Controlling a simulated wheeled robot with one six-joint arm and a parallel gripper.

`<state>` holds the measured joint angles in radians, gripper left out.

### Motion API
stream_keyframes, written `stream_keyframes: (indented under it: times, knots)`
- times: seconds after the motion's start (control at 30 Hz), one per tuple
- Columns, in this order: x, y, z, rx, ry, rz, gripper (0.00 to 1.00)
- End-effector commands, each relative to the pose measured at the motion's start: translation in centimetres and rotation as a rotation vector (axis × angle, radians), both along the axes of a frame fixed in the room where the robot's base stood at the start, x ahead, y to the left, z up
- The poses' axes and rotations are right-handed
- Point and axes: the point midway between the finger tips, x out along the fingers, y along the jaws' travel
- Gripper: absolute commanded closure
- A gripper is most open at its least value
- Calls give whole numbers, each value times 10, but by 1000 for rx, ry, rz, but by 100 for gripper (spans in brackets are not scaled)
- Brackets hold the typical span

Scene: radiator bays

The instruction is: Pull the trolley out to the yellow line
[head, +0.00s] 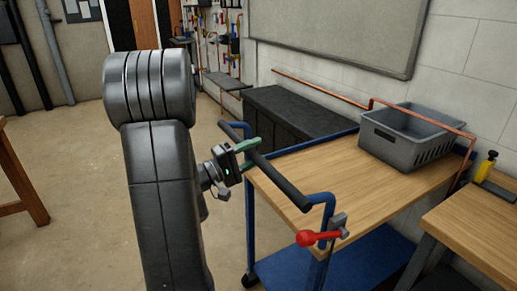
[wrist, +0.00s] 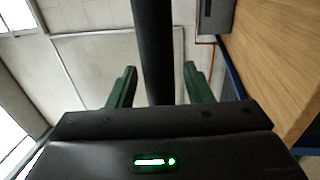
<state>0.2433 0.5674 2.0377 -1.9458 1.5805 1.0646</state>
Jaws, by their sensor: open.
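The trolley (head: 325,185) has a wooden top, a blue frame and a blue lower shelf. It stands at the right in the head view. Its dark handle bar (head: 283,183) runs along its near left end. My gripper (head: 251,156) is at the far part of this bar, with green fingers open. In the wrist view the bar (wrist: 153,45) passes between the fingers of my gripper (wrist: 160,72), with a gap on each side. A red-knobbed lever (head: 318,237) sits at the trolley's near corner. I see no yellow line.
A grey crate (head: 400,137) stands on the trolley's far end by a copper pipe. A wooden bench (head: 480,225) is close at the trolley's right. A black cabinet (head: 290,122) lies along the wall behind. The floor (head: 75,190) at left is clear.

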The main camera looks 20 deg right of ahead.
Motion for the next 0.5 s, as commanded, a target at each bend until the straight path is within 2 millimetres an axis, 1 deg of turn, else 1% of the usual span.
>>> stream_keyframes:
  times: [0.03, 0.2, 0.5]
  knots:
    - [0, -6, 2, 0, 1, -2, 54]
    - [1, -15, 3, 0, 0, 0, 54]
    - [1, -17, 3, 0, 0, 0, 54]
